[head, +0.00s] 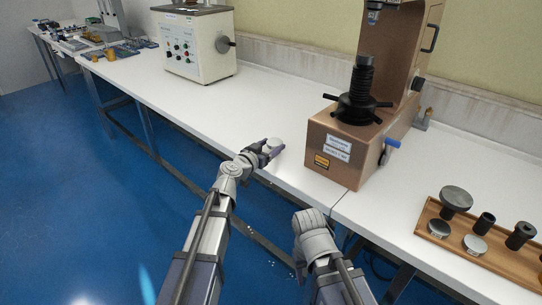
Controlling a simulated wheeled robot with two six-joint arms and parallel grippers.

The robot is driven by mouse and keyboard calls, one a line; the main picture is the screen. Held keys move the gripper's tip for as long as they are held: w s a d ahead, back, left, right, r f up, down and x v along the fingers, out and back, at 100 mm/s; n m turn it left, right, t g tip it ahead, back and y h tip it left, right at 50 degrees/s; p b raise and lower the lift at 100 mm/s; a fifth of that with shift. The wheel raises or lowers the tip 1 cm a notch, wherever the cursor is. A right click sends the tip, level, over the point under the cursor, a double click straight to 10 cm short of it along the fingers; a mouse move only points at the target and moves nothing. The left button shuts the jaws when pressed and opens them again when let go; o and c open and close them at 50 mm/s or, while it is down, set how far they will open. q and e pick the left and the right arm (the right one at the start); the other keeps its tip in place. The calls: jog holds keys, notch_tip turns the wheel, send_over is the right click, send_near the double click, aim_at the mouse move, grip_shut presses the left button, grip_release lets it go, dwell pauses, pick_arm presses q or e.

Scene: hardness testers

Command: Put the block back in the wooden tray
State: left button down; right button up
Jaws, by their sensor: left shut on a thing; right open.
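My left gripper (266,152) is shut on a small round light-grey metal block (273,144) at the front edge of the white table, left of the brown tester. Whether the block touches the table top is unclear. My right gripper (309,219) hangs in front of the table edge, apart from any object; its fingers are hard to make out from this angle. The wooden tray (510,262) lies on the table at the far right. It holds a dark mushroom-shaped piece (455,199), dark cylinders (484,223) and silvery discs (439,228).
The brown hardness tester (341,157), with a black spindle and handles, stands between the block and the tray. A cream machine (194,45) stands further back on the left. The white table top (250,100) between the two machines is clear. Small parts clutter a far table.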

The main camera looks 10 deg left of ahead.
pick_arm(q)
notch_tip(320, 180, down, 2)
jog(key=shift+f+b, duration=0.1)
jog(key=shift+b, duration=0.45)
pick_arm(e)
jog(key=shift+f, duration=0.9)
pick_arm(q)
jog(key=shift+s+f+b, duration=0.1)
jog(key=shift+f+b, duration=0.05)
jog(key=shift+b, duration=0.15)
pick_arm(e)
jog(key=shift+f, duration=0.4)
pick_arm(q)
jog(key=shift+f, duration=0.1)
pick_arm(e)
jog(key=shift+f, duration=0.1)
